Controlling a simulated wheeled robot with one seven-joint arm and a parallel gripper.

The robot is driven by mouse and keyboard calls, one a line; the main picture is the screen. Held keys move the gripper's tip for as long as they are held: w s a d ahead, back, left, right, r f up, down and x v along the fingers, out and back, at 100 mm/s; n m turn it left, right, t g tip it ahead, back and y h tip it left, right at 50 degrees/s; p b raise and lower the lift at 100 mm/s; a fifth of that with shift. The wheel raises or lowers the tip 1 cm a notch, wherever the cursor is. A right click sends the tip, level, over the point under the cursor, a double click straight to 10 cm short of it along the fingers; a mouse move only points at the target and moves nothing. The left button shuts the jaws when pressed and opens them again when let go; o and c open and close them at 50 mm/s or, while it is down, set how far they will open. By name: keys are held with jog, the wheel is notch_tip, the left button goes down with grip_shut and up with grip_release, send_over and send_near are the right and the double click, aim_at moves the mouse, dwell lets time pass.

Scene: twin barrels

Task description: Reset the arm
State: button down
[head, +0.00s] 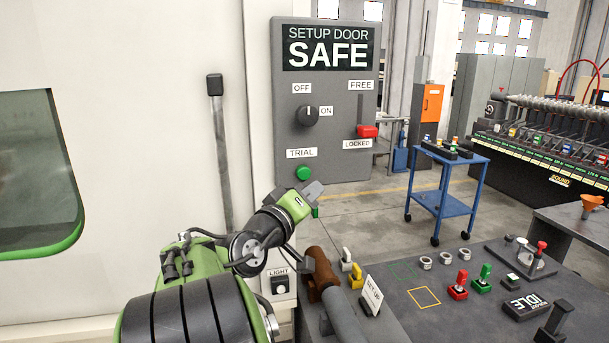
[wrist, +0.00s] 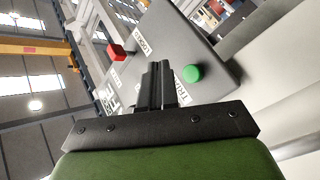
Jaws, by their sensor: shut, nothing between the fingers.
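My arm, green and black, reaches up from the bottom of the head view. My gripper (head: 314,190) is raised in front of the lower part of a grey control panel (head: 325,85). In the wrist view my gripper (wrist: 160,68) has its two dark fingers together, with nothing held. The gap between fingers and panel is hard to judge. A black knob (head: 308,116) points up, and a red lever handle (head: 367,131) sits low, near LOCKED.
A blue cart (head: 446,190) stands behind. A long dark door handle (head: 220,150) is left of the panel.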

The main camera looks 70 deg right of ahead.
dwell(0.4)
jog(key=w+a+f+n+t+y, duration=0.2)
jog(key=w+a+f+t+y, duration=0.35)
jog(key=w+a, duration=0.2)
jog(key=w+a+f+n+t+y, duration=0.1)
jog(key=w+a+f+t+y, duration=0.4)
jog(key=a, duration=0.4)
jog(key=s+a+f+n+y, duration=0.1)
jog(key=a+f+n+y, duration=0.1)
jog(key=a, duration=0.6)
jog(key=s+a+f+n+y, duration=0.2)
jog(key=a+f+n+y, duration=0.1)
jog(key=a, duration=0.6)
jog(key=s+a+f+n+y, duration=0.1)
jog(key=a+f+n+y, duration=0.1)
jog(key=a, duration=0.7)
jog(key=shift+s+a+f+n+y, duration=0.15)
jog(key=shift+a+f+n+y, duration=0.1)
jog(key=shift+f+n+y, duration=0.25)
jog(key=shift+r, duration=0.15)
jog(key=c, duration=1.8)
grip_release()
